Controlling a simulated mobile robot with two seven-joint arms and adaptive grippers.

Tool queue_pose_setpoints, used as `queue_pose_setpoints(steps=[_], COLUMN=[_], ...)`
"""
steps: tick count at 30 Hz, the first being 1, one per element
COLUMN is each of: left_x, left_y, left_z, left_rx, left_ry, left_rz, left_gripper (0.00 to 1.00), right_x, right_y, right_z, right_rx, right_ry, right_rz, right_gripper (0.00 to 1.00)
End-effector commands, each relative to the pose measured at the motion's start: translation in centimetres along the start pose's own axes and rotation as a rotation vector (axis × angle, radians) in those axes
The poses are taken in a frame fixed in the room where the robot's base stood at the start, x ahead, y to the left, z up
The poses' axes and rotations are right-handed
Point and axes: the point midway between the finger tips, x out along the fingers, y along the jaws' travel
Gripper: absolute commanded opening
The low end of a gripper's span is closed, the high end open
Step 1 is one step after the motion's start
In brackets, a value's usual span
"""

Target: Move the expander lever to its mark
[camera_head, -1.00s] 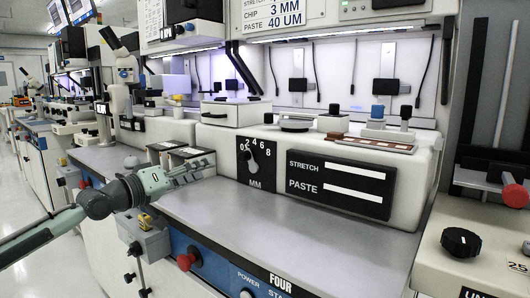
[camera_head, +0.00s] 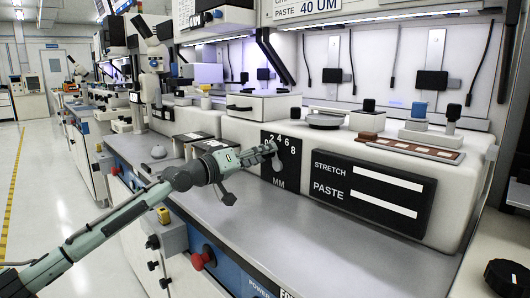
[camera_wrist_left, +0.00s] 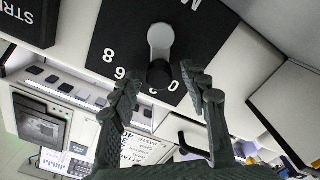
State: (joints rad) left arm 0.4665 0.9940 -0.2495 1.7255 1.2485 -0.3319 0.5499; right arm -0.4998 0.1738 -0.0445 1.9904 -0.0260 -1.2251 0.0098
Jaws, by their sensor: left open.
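The expander lever has a pale round hub and a dark knob (camera_wrist_left: 160,76) and is mounted on a black dial plate (camera_wrist_left: 95,35) numbered 0 to 8, marked MM. In the left wrist view, upside down, the knob lies on the number side of the hub, between the 0 and the 6. My left gripper (camera_wrist_left: 162,84) is open, one finger on each side of the knob; contact cannot be told. In the head view, my left gripper (camera_head: 266,154) is in front of the dial plate (camera_head: 283,178) and partly covers the lever. My right gripper is not in view.
A black STRETCH and PASTE panel (camera_head: 370,195) is right of the dial. The grey bench top (camera_head: 310,235) below is mostly clear. Dark-topped boxes (camera_head: 205,147) stand left of the dial. A red button (camera_head: 203,258) is on the front.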

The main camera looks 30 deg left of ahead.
Motion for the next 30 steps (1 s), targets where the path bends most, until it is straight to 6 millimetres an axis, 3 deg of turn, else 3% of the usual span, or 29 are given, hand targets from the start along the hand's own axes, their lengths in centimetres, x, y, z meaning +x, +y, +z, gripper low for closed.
queue_pose_setpoints(steps=[4,12,23,30], left_x=[1.02,1.17,1.14,1.16], left_y=[0.08,0.06,0.07,-0.06], left_z=[0.03,0.08,0.08,-0.07], left_rx=[0.0,0.001,0.001,-0.071], left_ry=[-0.001,-0.002,-0.002,-0.003], left_rz=[0.0,0.0,0.001,0.0], left_gripper=[0.46,0.46,0.02,0.0], right_x=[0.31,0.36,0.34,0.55], right_y=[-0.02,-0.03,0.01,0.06], right_z=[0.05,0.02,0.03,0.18], right_rx=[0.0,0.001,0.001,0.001], right_ry=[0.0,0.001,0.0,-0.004], right_rz=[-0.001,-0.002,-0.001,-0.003], right_gripper=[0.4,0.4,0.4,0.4])
